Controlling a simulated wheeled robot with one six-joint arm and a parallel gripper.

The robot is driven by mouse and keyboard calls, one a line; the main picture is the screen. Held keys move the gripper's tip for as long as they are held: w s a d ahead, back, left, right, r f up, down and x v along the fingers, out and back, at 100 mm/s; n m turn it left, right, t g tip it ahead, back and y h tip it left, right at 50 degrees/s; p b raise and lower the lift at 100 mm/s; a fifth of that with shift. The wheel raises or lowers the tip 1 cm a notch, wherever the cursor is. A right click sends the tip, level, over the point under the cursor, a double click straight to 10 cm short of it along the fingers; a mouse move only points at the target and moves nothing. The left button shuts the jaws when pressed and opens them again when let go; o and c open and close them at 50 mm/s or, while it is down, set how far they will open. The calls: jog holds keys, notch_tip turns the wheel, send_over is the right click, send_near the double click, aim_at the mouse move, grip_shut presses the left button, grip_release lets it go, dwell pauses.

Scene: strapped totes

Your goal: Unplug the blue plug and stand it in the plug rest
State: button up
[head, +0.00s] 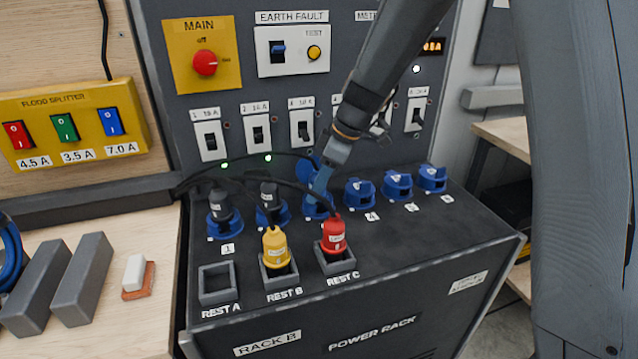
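Two dark plugs stand in blue sockets: one dark plug (220,204) in socket 1 and another (268,193) in socket 2. Their small labels are too small to read. My gripper (321,186) is low over socket 3 (318,209), beside a raised blue lid (305,171). Its fingertips blend with the blue there, so I cannot tell whether they are open or hold anything. The plug rest marked REST A (218,285) is an empty square frame. A yellow plug (276,248) stands in REST B and a red plug (334,235) in REST C.
Several lidded blue sockets (397,185) lie to the right of socket 3. Black cables loop left behind the plugs. Breaker switches, a red main knob (205,63) and a yellow flood splitter (72,122) are behind. Grey blocks (82,280) lie on the left bench.

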aim_at(313, 171)
jog(key=c, duration=0.8)
jog(key=shift+o, duration=0.2)
jog(key=shift+o, duration=0.2)
jog(key=shift+n+g+b, duration=0.7)
jog(key=shift+n+b, duration=1.1)
jog(key=shift+n, duration=0.2)
jog(key=shift+n+g+b, duration=0.4)
jog(key=shift+n+b, duration=0.05)
jog(key=shift+n, duration=0.55)
jog(key=shift+n+g+b, duration=0.45)
jog(key=shift+n+g, duration=0.05)
jog(key=shift+n, duration=1)
jog(key=shift+r+p, duration=1.95)
jog(key=shift+r, duration=1.6)
jog(key=shift+a, duration=0.1)
